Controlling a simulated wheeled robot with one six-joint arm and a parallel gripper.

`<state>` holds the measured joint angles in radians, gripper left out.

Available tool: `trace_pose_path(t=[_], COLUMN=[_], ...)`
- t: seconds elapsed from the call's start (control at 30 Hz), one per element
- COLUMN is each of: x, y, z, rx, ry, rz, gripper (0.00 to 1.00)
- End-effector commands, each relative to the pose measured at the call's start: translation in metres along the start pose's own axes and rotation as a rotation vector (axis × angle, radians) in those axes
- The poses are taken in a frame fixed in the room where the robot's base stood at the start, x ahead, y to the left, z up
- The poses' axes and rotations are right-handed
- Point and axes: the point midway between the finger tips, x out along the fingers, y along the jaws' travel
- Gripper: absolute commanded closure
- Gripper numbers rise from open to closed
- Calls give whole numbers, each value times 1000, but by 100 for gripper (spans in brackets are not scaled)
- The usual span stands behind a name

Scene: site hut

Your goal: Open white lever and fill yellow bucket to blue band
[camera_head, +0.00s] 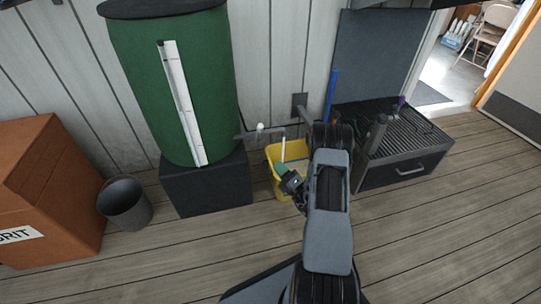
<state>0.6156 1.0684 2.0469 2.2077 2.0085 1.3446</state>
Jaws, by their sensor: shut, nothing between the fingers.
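The yellow bucket (272,153) stands on the floor below a grey tap pipe, right of the green barrel (130,60). My gripper (281,170) is shut and empty, in front of the bucket, and with my arm it covers part of it. A white-tipped piece (260,127), which looks like the lever, stands up on the pipe. A thin white upright strip (283,148) shows below the pipe's end, over the bucket; I cannot tell whether it is water or a solid part. The blue band and the level inside the bucket cannot be made out.
The barrel rests on a black block (206,188) and has a white scale strip on its front. A grey bin (125,203) and an orange-brown box (45,185) stand left. The front plank floor is mostly clear.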

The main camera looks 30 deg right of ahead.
Motion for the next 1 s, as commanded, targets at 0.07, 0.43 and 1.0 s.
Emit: trace_pose_path(t=[0.07, 0.43, 1.0], x=[7, 56, 121], y=[5, -1, 0], z=[2, -2, 24], rx=[2, -2, -1], ry=[-2, 5, 1], rz=[0, 5, 0], gripper=[100, 100, 100])
